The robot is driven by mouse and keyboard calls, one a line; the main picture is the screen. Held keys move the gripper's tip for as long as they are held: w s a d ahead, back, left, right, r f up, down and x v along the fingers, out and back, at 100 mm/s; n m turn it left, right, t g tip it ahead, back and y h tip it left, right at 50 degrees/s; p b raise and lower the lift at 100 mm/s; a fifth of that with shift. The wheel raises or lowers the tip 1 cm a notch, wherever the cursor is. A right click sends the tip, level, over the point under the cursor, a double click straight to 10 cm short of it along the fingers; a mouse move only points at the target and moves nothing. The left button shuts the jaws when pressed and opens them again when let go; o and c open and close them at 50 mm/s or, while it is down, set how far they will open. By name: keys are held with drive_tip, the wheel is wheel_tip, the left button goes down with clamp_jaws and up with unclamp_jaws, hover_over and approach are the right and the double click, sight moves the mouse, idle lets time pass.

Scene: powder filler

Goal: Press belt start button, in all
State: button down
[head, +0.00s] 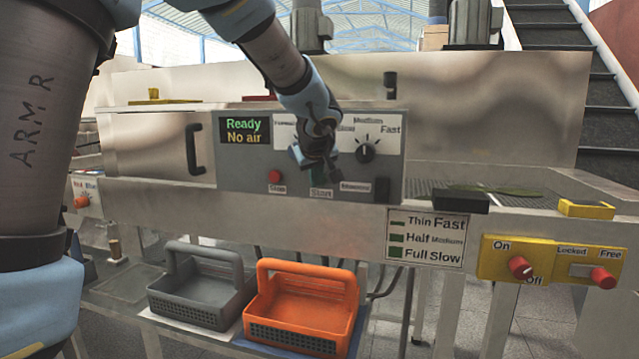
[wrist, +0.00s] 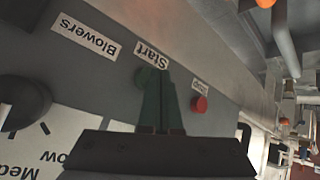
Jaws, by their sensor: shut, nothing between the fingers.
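The grey control panel (head: 240,185) carries a label reading "Start" (head: 321,192), also in the wrist view (wrist: 150,53), upside down there. Beside that label in the wrist view is a green round button (wrist: 145,76), partly hidden by my fingers. A red stop button (head: 274,176) sits to its left in the head view and to its right in the wrist view (wrist: 199,104). My gripper (head: 323,172) is shut and empty in front of the panel, its fingertips (wrist: 160,76) overlapping the green button's edge. I cannot tell whether they touch it.
The panel display (head: 244,131) reads "Ready" and "No air". A speed knob (head: 366,150) and a black blowers switch (head: 381,189) are to the right. A grey basket (head: 205,312) and an orange basket (head: 300,314) stand below. A yellow box (head: 500,262) has a red On/Off knob.

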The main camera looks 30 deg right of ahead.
drive_tip(key=shift+w+d, duration=0.35)
drive_tip(key=shift+w, duration=0.05)
idle(0.9)
drive_tip(key=shift+s+a, duration=0.1)
idle(0.4)
drive_tip(key=shift+s+a+b, duration=0.55)
drive_tip(key=shift+s+b, duration=0.05)
drive_tip(key=shift+b, duration=0.2)
drive_tip(key=shift+s+a+b, duration=1.6)
drive_tip(key=shift+s+a, duration=0.1)
drive_tip(key=shift+s, duration=0.15)
